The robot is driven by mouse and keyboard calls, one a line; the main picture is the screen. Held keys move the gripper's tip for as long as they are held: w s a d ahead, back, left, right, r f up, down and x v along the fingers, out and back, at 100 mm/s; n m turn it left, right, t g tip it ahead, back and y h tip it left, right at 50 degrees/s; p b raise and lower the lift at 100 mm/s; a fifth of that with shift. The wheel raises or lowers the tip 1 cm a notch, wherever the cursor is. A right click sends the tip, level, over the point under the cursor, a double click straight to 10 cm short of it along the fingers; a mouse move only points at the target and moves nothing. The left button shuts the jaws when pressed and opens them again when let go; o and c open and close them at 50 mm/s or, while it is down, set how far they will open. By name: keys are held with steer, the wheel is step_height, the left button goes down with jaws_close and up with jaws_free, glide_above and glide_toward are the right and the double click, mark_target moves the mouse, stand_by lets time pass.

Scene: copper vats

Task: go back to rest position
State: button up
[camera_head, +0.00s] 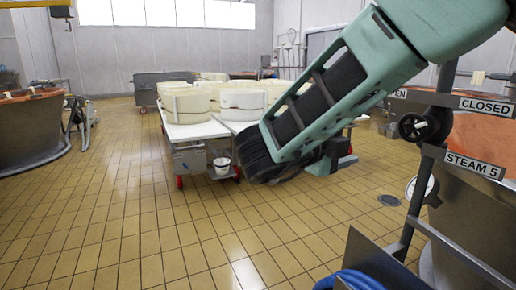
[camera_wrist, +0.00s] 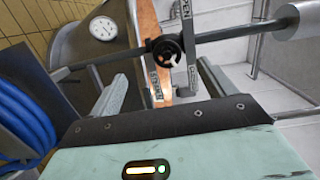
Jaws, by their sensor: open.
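In the wrist view my gripper (camera_wrist: 163,86) has its two grey fingers spread apart with nothing held between them. A black valve handwheel (camera_wrist: 165,46) on a horizontal pipe shows beyond the fingertips, apart from them. In the head view my arm reaches in from the upper right and folds back near the middle, well above the floor. The gripper end lies behind the forearm there, largely hidden. The same black handwheel (camera_head: 424,126) stands to the right of it, by the "STEAM 5" sign (camera_head: 473,164) and the "CLOSED" sign (camera_head: 486,106).
A copper vat (camera_head: 492,137) and a dial gauge (camera_head: 420,188) stand at right. A blue hose (camera_head: 350,280) lies low in front. A cart (camera_head: 195,132) bears large white cheese wheels behind my arm. Tiled floor (camera_head: 140,225) is clear at left and centre.

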steer(key=w+a+f+n+t+y, duration=0.2)
steer(key=w+a+n+t+y, duration=0.4)
steer(key=a+n+y, duration=0.55)
steer(key=s+a+f+n+g+y, duration=0.2)
steer(key=s+a+f+n+y, duration=0.25)
steer(key=s+n, duration=0.2)
steer(key=s+a+f+n+g+y, duration=0.25)
steer(key=s+a+n+y, duration=0.2)
steer(key=n, duration=0.35)
steer(key=s+d+f+n+g+h, duration=0.1)
steer(key=s+d+f+n+g, duration=0.25)
steer(key=s, duration=0.35)
steer(key=s+d+f+n+g+h, duration=0.1)
steer(key=s+d+f+n+g, duration=0.1)
steer(key=s+d+f+n, duration=0.3)
steer(key=s+d+f+n+g+h, duration=0.1)
steer(key=s+d+n+g, duration=0.15)
steer(key=s, duration=0.55)
step_height(320, 180, up, 24)
steer(key=s+d+n+g+h+p, duration=0.1)
steer(key=p, duration=2.3)
steer(key=shift+s, duration=0.25)
